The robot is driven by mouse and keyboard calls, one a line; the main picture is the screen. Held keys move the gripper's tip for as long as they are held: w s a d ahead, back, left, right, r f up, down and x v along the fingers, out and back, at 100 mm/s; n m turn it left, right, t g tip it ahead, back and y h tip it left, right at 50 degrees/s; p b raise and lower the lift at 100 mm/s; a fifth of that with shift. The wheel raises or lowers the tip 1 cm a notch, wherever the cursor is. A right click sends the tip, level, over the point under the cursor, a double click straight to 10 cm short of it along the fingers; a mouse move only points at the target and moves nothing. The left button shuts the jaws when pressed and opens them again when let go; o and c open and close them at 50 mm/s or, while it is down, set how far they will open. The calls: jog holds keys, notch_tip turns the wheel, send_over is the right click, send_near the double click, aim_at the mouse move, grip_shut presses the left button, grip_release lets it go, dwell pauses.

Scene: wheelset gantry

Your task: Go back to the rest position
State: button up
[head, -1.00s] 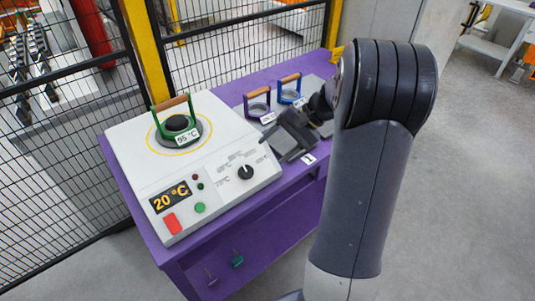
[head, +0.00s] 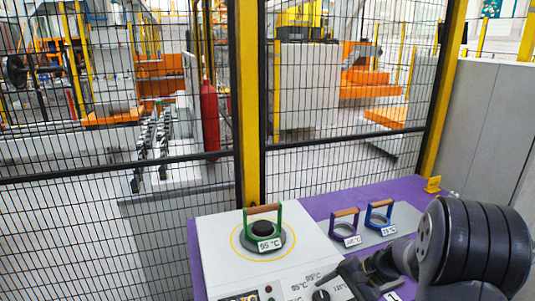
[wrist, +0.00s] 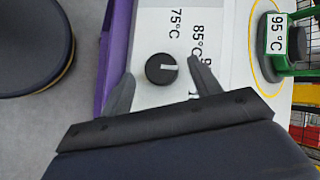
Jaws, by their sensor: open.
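My gripper (wrist: 158,85) is open and empty in the wrist view. Its two fingers stand apart, with the black knob (wrist: 162,69) of the white heater showing between them. I cannot tell how far the fingertips are from the panel. In the head view my gripper (head: 350,278) is low, near the front right of the white heater (head: 215,250), partly hidden by my arm. The knob (head: 321,295) shows at the bottom edge of that view.
A green-framed ring (head: 263,232) labelled 95 °C sits on the heater. A mesh fence (head: 330,130) closes off the back. A grey wall (head: 490,130) stands at right.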

jog(key=shift+x, duration=1.05)
jog(key=shift+d+r, duration=0.15)
